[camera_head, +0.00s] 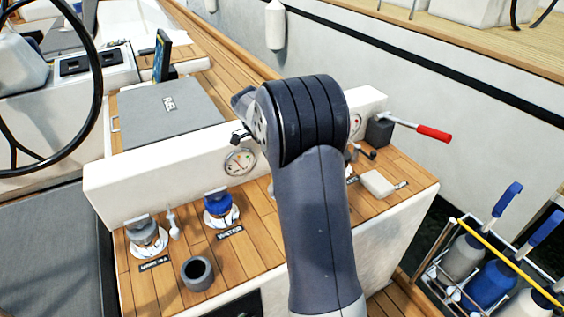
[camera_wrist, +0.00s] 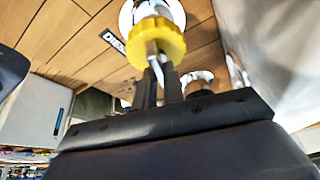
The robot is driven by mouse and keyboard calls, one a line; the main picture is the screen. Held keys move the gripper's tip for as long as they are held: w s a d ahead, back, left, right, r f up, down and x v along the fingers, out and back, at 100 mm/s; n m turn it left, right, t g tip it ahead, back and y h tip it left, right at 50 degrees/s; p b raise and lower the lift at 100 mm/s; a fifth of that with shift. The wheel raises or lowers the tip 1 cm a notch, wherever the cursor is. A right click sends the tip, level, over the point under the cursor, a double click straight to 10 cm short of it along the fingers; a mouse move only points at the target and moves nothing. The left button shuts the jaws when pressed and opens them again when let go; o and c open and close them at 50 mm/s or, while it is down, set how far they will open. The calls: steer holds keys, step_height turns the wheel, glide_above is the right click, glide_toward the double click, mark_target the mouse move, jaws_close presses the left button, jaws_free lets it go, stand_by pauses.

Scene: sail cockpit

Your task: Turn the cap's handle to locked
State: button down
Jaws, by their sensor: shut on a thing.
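A yellow cap (camera_wrist: 165,42) sits on a round white deck fitting (camera_wrist: 126,20) in the wrist view, beside a label that seems to read DIESEL (camera_wrist: 113,42). A pale metal handle (camera_wrist: 153,56) hangs from the cap. My gripper (camera_wrist: 160,74) has its two dark fingers at this handle and is shut on it. Whether the handle stands at locked cannot be read. In the head view my arm hides the yellow cap and the gripper.
On the wooden deck stand a grey cap (camera_head: 147,236), a blue cap (camera_head: 219,205) and a dark cup (camera_head: 197,273). A red-handled lever (camera_head: 432,133) sticks out at the right. A bottle rack (camera_head: 480,268) stands lower right. A white coaming (camera_head: 140,182) with gauges runs behind the caps.

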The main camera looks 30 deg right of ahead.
steer(key=c, duration=1.5)
jaws_free()
steer(key=p+v, duration=0.1)
steer(key=v, duration=0.9)
steer(key=shift+a+r, duration=0.2)
steer(key=shift+r, duration=0.15)
steer(key=shift+f, duration=0.1)
steer(key=b+x, duration=0.1)
steer(key=x, duration=0.9)
steer(key=shift+d+f, duration=0.25)
steer(key=shift+f, duration=0.1)
steer(key=shift+r, duration=0.1)
steer(key=shift+n, duration=0.3)
steer(key=shift+r, duration=0.1)
